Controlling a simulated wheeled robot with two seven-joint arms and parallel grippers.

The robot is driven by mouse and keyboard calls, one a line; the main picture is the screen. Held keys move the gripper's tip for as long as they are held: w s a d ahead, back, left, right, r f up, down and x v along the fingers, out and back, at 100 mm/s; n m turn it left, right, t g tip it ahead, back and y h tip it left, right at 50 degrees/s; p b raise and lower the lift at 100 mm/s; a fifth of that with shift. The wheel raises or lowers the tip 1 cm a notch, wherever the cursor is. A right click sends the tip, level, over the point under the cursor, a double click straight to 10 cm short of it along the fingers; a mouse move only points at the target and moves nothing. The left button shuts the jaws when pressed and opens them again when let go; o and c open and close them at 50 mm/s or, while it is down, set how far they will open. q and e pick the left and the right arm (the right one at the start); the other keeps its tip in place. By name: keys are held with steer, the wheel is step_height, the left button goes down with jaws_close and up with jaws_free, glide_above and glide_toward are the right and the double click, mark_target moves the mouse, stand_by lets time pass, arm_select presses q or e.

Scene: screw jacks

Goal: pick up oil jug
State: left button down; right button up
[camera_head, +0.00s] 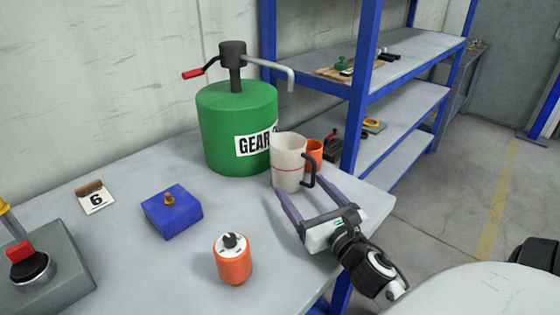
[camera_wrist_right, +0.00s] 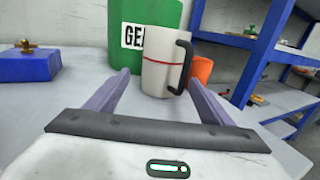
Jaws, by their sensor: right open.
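The oil jug appears to be the off-white jug (camera_head: 288,163) with a red line and a black handle, standing upright near the right end of the grey table. It also shows in the right wrist view (camera_wrist_right: 158,72), with its handle on the right side. My right gripper (camera_head: 302,194) is open and empty, its two fingers pointing toward the jug from the front. In the right wrist view the fingers (camera_wrist_right: 160,82) lie left and right of the jug's lower part, and the jug seems just beyond them. My left gripper is not in view.
A green gear oil drum (camera_head: 228,137) with a pump stands behind the jug. An orange cup (camera_head: 314,152) sits close at its right. A blue block (camera_head: 171,215), an orange container (camera_head: 233,264) and a number 6 card (camera_head: 95,199) are on the table. Blue shelving (camera_head: 400,105) stands at right.

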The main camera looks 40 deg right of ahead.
mark_target(295, 175)
steer(key=x, duration=0.4)
steer(key=shift+s+d+r, duration=0.1)
steer(key=shift+r, duration=0.05)
steer(key=p+x, duration=0.1)
steer(key=x, duration=0.3)
steer(key=shift+d+r, duration=0.1)
steer(key=shift+d, duration=0.15)
steer(key=shift+w+d, duration=0.1)
steer(key=shift+w, duration=0.4)
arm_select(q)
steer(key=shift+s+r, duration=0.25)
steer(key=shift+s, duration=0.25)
